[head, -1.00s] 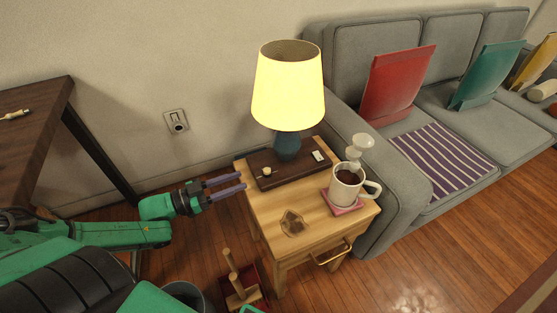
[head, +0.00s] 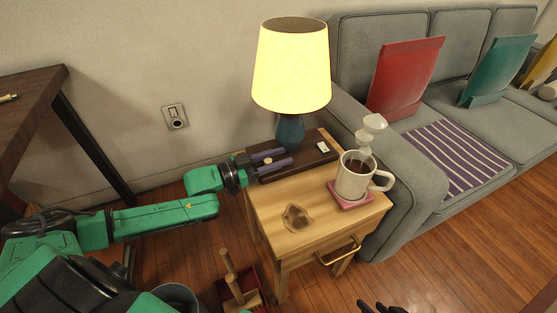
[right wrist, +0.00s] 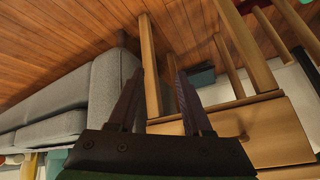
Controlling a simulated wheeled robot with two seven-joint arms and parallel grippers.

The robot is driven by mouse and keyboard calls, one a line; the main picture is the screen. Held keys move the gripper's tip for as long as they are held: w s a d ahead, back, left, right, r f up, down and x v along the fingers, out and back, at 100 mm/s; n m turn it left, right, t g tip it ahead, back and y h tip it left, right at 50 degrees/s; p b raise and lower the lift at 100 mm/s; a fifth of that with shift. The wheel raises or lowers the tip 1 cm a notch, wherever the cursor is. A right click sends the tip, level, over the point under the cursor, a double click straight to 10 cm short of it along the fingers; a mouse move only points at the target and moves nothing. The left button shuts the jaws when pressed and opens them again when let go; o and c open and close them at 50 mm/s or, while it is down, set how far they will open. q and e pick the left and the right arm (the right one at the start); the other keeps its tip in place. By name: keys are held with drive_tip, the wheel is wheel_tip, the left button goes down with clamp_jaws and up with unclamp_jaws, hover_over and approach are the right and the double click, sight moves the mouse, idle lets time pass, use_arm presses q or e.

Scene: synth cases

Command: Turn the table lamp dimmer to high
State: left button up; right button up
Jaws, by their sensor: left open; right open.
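The table lamp (head: 290,72) is lit, with a yellow shade and a blue body, and stands on a dark base board (head: 315,158) on the wooden side table. A small pale knob (head: 268,160), apparently the dimmer, sits on the left part of that board. My left gripper (head: 288,156) is open, its purple fingers over the board with the knob showing between them. I cannot tell whether they touch it. A small white piece (head: 322,147) lies at the board's right. My right gripper (right wrist: 157,90) is open and empty; its dark tips (head: 382,307) show at the head view's bottom edge.
A mug (head: 354,178) of dark liquid stands on a pink coaster (head: 350,201) at the side table's (head: 322,220) right. A brown stain (head: 297,217) marks its top. A grey sofa (head: 385,125) is close on the right; a red-based wooden stand (head: 235,288) is below.

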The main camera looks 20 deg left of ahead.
use_arm(q)
clamp_jaws()
drive_tip(key=m+g+h+b, duration=0.1)
drive_tip(key=b, duration=0.3)
drive_tip(key=shift+f, duration=0.15)
drive_tip(key=m+g+h+b, duration=0.1)
drive_tip(key=b, duration=0.2)
drive_tip(key=shift+s+d+f+g+h, duration=0.1)
drive_tip(key=shift+g+h, duration=0.2)
drive_tip(key=shift+h, duration=0.1)
drive_tip(key=shift+s+d+r+m+g+b, duration=0.15)
drive_tip(key=shift+r+m+g+b, duration=0.1)
drive_tip(key=shift+m+g+b, duration=0.25)
drive_tip(key=shift+h, duration=0.3)
use_arm(e)
drive_tip(key=a+f+m+t+y, duration=0.1)
drive_tip(key=a+f+t+y, duration=0.2)
drive_tip(key=a+f+t, duration=0.2)
wheel_tip(320, 180, down, 3)
drive_tip(key=shift+w+a+r+t, duration=0.2)
drive_tip(key=shift+w+a+t, duration=0.15)
drive_tip(key=shift+a, duration=0.45)
use_arm(q)
unclamp_jaws()
drive_tip(key=shift+s, duration=0.1)
